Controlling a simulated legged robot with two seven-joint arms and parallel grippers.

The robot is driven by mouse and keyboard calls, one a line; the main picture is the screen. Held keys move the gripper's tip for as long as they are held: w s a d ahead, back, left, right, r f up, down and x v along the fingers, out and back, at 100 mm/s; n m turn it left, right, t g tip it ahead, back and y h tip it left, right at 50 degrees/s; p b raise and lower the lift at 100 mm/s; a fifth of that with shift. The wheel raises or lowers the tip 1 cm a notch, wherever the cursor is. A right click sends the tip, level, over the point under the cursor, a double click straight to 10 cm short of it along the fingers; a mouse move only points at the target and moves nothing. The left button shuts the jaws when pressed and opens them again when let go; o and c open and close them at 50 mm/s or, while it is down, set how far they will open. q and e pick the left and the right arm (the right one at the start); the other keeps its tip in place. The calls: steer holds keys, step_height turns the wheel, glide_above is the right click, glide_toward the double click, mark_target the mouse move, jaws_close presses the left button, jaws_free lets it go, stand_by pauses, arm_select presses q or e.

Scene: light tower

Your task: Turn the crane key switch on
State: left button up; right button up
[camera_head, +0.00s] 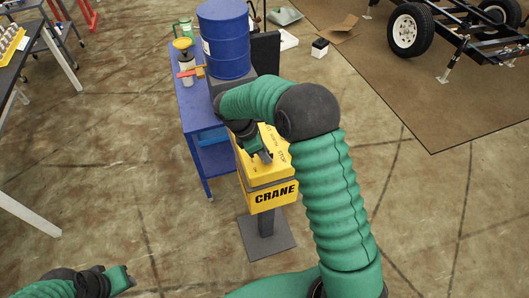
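The yellow crane control box (275,197) stands on a dark post and base plate in the middle of the head view, with "CRANE" on its front. My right arm reaches over it from the right. My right gripper (262,154) points down at the box's top face, close to it or touching it. I cannot tell whether it is open or shut. The key switch is not visible; the gripper and forearm cover part of the top face. My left gripper (122,279) is at the bottom left, low over bare floor, well away from the box; its finger opening is unclear.
A blue table (193,108) stands behind and left of the box, with a blue barrel (224,40) and small tools near it. A dark table (12,65) is at the far left. A wheeled trailer (455,30) is at the upper right. The floor between is mostly clear.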

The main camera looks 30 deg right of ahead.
jaws_close()
steer(key=shift+r+p, duration=0.2)
steer(key=shift+p, duration=0.15)
steer(key=m+p, duration=0.1)
steer(key=m+g+p, duration=0.1)
steer(key=m, duration=0.1)
steer(key=shift+w+r+y+p, duration=0.1)
steer(key=shift+r+y+p, duration=0.2)
steer(key=shift+p, duration=0.1)
steer(key=shift+d+f+m+p, duration=0.1)
steer(key=shift+f+m+p, duration=0.15)
steer(key=shift+m, duration=0.45)
steer(key=shift+w+d+f+m+g, duration=0.1)
steer(key=shift+m+g, duration=0.2)
steer(key=shift+y, duration=0.3)
